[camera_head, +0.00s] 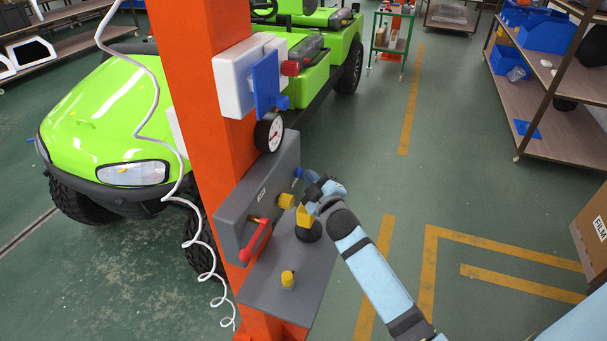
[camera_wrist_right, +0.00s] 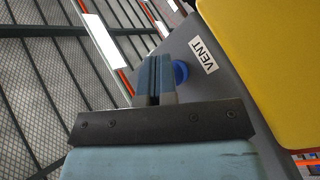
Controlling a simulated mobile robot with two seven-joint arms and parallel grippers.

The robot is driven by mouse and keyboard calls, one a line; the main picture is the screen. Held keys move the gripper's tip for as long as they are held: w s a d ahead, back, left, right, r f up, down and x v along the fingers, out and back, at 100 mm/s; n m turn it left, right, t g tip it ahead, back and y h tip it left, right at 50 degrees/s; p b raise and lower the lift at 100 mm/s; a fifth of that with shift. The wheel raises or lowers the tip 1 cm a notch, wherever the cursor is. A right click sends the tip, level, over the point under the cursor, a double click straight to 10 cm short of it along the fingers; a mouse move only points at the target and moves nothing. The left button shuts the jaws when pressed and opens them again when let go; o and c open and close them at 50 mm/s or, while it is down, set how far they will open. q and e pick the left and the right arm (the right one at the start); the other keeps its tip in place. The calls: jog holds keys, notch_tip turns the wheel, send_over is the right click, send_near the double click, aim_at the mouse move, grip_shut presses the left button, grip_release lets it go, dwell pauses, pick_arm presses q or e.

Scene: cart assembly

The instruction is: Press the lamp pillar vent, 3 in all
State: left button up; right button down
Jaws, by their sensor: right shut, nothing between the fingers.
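The vent button is a round blue knob (camera_wrist_right: 180,72) beside a white VENT label (camera_wrist_right: 203,56) on a grey panel in the right wrist view. In the head view the blue button (camera_head: 298,172) is at the right end of the grey panel box (camera_head: 262,185) on the orange pillar (camera_head: 208,90). My right gripper (camera_wrist_right: 155,78) is shut and empty, its fingers partly overlapping the button in the wrist view. In the head view my right gripper (camera_head: 313,184) is close beside the button. I cannot tell whether they touch. My left gripper is not in view.
A yellow knob (camera_head: 286,201), red lever (camera_head: 254,243), yellow-topped black part (camera_head: 308,228) and small yellow button (camera_head: 288,279) crowd the panel and grey shelf. A gauge (camera_head: 269,132) is above.

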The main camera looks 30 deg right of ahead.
dwell(0.5)
jog(key=shift+s+d+p, duration=0.4)
jog(key=shift+s+d, duration=0.1)
jog(key=shift+s, duration=0.15)
jog(key=s+d+p, duration=0.1)
jog(key=s+d, duration=0.2)
jog(key=shift+s+d+p, duration=0.15)
jog(key=shift+s+p, duration=0.2)
jog(key=shift+s, duration=0.05)
dwell(2.4)
